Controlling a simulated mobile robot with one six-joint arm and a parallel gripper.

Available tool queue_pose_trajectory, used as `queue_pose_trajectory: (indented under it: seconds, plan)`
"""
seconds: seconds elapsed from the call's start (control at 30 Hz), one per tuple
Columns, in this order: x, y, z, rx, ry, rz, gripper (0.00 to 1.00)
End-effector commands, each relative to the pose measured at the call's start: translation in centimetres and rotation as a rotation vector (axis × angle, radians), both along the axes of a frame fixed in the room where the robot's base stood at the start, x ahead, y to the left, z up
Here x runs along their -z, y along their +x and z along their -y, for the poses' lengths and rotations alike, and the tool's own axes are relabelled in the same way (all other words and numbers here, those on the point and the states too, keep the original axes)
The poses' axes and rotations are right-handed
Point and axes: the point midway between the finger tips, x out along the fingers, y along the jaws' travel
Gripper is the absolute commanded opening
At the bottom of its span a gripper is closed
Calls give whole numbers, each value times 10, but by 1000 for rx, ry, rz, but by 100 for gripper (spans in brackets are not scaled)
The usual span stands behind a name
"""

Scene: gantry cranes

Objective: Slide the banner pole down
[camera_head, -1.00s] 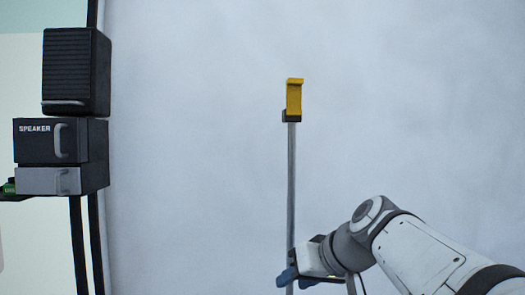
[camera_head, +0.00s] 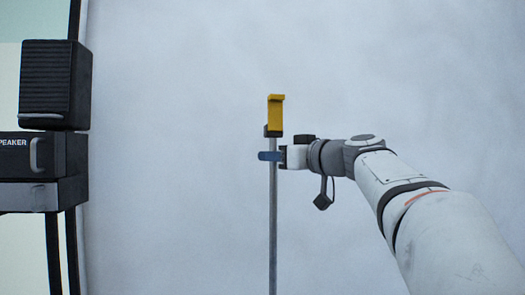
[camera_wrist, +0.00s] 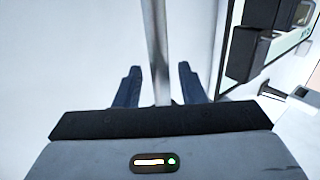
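The banner pole (camera_head: 273,225) is a thin grey upright rod with a yellow hooked piece (camera_head: 276,110) on a dark collar at its top. My gripper (camera_head: 270,156) is level at the pole, just below the collar. In the wrist view the pole (camera_wrist: 157,40) runs between the two blue fingers of my gripper (camera_wrist: 159,76), with a visible gap on each side. The gripper is open around the pole and not closed on it. The pole's lower end is outside the head view.
The space around the pole is clear against a pale wall.

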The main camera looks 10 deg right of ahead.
Motion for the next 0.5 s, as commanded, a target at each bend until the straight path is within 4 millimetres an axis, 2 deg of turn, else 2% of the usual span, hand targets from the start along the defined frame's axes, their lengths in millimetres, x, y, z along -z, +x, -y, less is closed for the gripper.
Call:
queue_pose_trajectory:
  seconds: [0.13, 0.37, 0.5]
  plan:
    - [-1, 7, -6, -1, 1, -1, 36]
    - [0, 8, -7, -1, 0, 0, 36]
    - [0, 8, -7, -1, -1, -1, 27]
